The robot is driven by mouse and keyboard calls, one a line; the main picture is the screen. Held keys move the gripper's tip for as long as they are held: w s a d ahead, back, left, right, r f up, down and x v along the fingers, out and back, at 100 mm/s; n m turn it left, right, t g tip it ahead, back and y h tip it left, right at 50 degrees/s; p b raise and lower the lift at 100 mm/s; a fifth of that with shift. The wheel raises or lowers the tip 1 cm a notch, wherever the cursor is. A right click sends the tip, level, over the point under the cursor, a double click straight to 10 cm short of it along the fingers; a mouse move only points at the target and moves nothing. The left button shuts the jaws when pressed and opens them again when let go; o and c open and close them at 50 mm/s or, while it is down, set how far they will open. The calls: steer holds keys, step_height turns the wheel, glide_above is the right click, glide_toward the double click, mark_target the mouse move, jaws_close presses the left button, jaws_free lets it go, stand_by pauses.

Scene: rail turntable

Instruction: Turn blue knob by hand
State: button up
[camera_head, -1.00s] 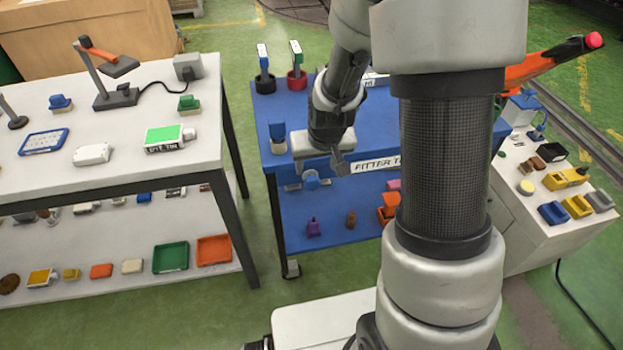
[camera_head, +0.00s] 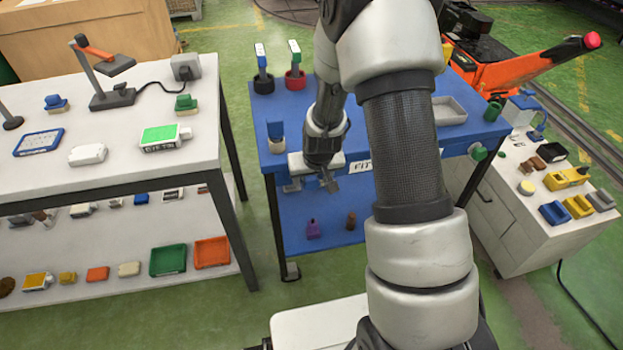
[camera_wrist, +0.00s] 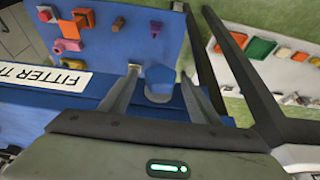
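The blue knob (camera_wrist: 160,76), a rounded blue cap on a pale base, sits at the edge of the blue table (camera_wrist: 105,88). In the wrist view it lies between the two fingers of my gripper, with a gap on each side. My gripper (camera_head: 311,184) is open at the front edge of the table in the head view. I cannot clearly make out the blue knob in the head view. Whether the fingers reach fully around it is hard to tell.
A green knob (camera_head: 478,152) is on the table's front edge further right. A "FITTER" label (camera_wrist: 70,79) is beside the blue knob. A purple piece (camera_head: 313,229) lies on the lower shelf. A white workbench (camera_head: 107,172) stands left, a white cabinet (camera_head: 497,222) right.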

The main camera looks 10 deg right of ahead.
steer(key=c, duration=0.9)
steer(key=shift+d+y+b, duration=0.2)
steer(key=shift+y+b, duration=0.1)
steer(key=shift+b, duration=0.1)
